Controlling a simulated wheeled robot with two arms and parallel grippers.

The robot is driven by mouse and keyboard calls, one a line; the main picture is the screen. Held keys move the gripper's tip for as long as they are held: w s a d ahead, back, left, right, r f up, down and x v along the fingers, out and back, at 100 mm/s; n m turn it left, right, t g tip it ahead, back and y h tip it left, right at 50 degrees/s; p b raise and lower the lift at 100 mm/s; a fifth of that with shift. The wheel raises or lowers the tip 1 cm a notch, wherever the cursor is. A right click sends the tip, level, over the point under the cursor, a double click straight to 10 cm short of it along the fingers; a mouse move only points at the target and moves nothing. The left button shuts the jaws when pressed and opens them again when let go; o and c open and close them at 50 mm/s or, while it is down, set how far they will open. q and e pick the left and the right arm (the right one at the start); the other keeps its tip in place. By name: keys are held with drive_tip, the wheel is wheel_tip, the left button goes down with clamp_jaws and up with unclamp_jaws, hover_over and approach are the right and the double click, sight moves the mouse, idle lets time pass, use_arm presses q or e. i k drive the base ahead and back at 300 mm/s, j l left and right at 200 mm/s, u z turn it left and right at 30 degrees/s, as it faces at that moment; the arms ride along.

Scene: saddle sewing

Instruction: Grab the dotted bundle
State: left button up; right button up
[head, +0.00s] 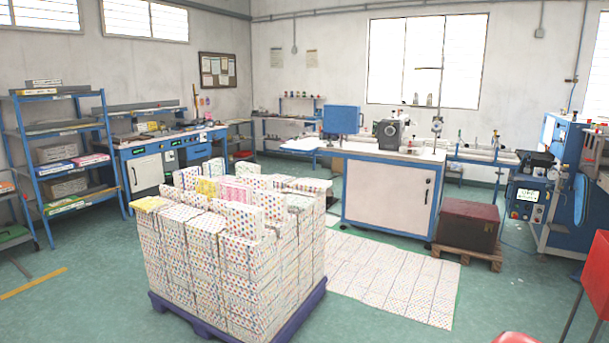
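Several white bundles with coloured dots (195,244) are stacked in a tall block on a dark blue pallet (222,336) in front of me. Some bundles stand higher on top, such as a dotted bundle (238,218) near the front edge. A yellow-topped bundle (150,204) lies at the left corner, and a pink-patterned one (235,193) is in the middle of the top. I cannot tell which single bundle the task means. Neither of my grippers shows in the head view.
A flat dotted sheet area (394,278) covers the floor right of the pallet. A white and blue machine cabinet (386,195) stands behind it. A dark red box (467,224) sits on a wooden pallet. Blue shelves (62,150) are at left. Green floor (75,310) is free at left front.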

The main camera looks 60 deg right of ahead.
sight(184, 179)
drive_tip(key=z, duration=1.3)
drive_tip(key=i+j+u, duration=0.2)
drive_tip(key=i+u, duration=0.15)
drive_tip(key=i, duration=0.2)
drive_tip(key=i+j+u, duration=0.15)
drive_tip(key=i+u, duration=0.3)
drive_tip(key=i, duration=1.6)
drive_tip(key=i+z, duration=0.15)
drive_tip(key=i, duration=0.45)
drive_tip(key=i+j+z, duration=0.15)
drive_tip(key=i, duration=0.45)
drive_tip(key=i+j+z, duration=0.1)
drive_tip(key=i, duration=0.5)
drive_tip(key=j, duration=0.1)
